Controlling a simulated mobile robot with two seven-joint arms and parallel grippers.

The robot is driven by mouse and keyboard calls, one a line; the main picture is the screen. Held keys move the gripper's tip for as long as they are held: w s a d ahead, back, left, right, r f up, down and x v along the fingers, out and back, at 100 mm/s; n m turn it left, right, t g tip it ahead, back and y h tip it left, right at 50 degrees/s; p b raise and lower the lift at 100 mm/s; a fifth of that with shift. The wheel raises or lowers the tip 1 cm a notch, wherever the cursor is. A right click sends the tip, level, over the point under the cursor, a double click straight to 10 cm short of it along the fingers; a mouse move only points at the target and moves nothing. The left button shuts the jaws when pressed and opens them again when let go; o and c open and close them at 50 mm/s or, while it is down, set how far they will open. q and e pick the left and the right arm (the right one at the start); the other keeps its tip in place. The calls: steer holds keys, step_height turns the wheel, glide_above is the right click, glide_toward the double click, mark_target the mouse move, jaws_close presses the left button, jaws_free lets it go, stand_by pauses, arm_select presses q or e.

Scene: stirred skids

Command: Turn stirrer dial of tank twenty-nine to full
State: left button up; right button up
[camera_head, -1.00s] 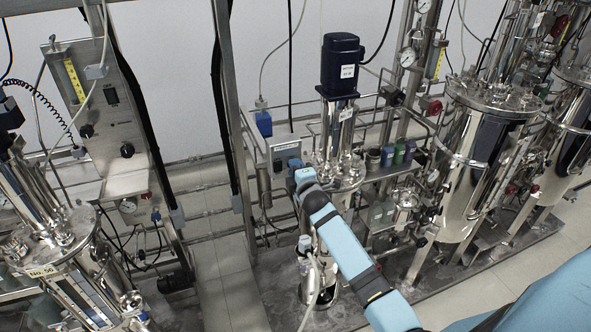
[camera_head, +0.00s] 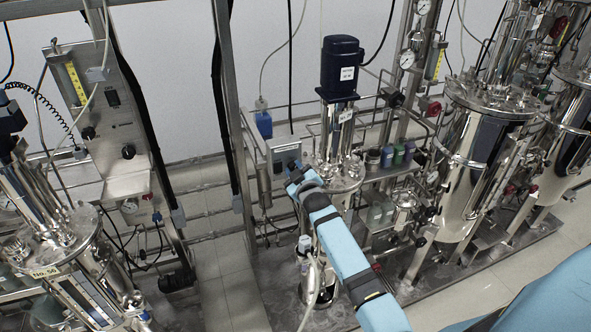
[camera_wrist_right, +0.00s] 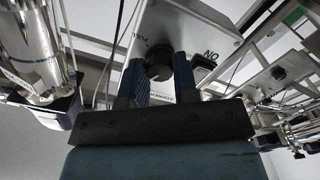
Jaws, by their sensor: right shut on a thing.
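The stirrer dial (camera_wrist_right: 158,62) is a round black knob on a grey metal control box (camera_wrist_right: 195,25), with a "FULL" mark to its left in the right wrist view. My right gripper (camera_wrist_right: 160,78) is shut on it, one dark finger on each side. In the head view my right gripper (camera_head: 293,169) is at the front of that control box (camera_head: 283,150), left of a steel tank (camera_head: 338,178) with a dark blue motor (camera_head: 343,66) on top. The dial is hidden there by the gripper. The tank's number is too small to read. My left gripper is out of view.
A switch (camera_wrist_right: 204,62) marked "ON" sits close beside the right finger. A steel post (camera_head: 232,130) stands left of the box. Another tank tagged No. 56 (camera_head: 45,273) stands at lower left, and a large tank (camera_head: 475,165) at right. Pale floor (camera_head: 232,285) lies between skids.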

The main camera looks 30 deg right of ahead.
steer(key=shift+m+p, duration=0.8)
steer(key=shift+m, duration=8.5)
steer(key=o, duration=0.6)
steer(key=shift+o, duration=0.2)
